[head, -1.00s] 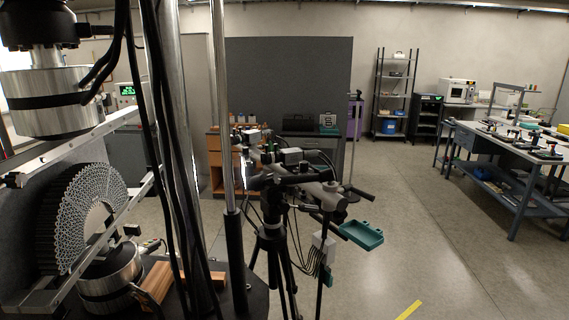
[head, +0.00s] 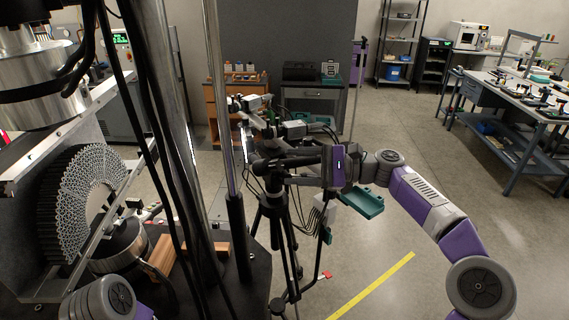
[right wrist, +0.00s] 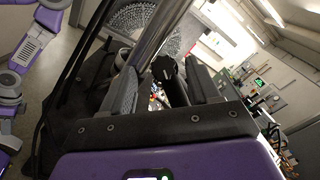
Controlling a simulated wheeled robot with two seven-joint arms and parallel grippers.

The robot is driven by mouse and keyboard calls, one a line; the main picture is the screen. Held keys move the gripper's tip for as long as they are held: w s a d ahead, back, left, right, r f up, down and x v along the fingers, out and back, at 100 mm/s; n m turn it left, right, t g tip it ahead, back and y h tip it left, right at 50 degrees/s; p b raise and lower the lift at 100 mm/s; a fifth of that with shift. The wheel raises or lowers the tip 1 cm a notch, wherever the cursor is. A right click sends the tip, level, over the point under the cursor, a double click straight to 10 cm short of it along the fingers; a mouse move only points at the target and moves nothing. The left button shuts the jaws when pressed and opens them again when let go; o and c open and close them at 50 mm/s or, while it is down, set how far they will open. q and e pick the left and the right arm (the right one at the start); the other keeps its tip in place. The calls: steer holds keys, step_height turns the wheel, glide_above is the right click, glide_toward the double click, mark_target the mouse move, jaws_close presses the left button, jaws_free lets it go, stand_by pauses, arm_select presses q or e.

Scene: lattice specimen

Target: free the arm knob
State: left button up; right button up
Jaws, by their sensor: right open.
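The camera stand (head: 273,205) is a black tripod with a crossbar and cameras (head: 293,129), right of the test frame's columns. My right gripper (head: 262,166) reaches in from the right at the height of the tripod head. In the right wrist view its two dark fingers (right wrist: 163,82) are apart. A dark round knob (right wrist: 165,68) shows between and just beyond the fingertips; I cannot tell whether they touch it. In the head view the knob is hard to make out among the dark parts. Only part of my left arm shows at the bottom left; its gripper is out of view.
The round lattice specimen (head: 85,200) stands in the test frame at left, with metal columns and hanging black cables (head: 165,150) beside it. A workbench (head: 530,110) stands far right. The floor between is open.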

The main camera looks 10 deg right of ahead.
mark_target(281, 165)
steer(key=w+a, duration=0.1)
steer(key=a, duration=0.1)
steer(key=shift+w+a+f, duration=0.35)
steer(key=shift+a, duration=0.05)
steer(key=shift+s+a+r, duration=0.1)
steer(key=shift+s+r, duration=0.05)
steer(key=shift+s, duration=0.15)
steer(key=shift+w, duration=0.2)
steer(key=c, duration=1)
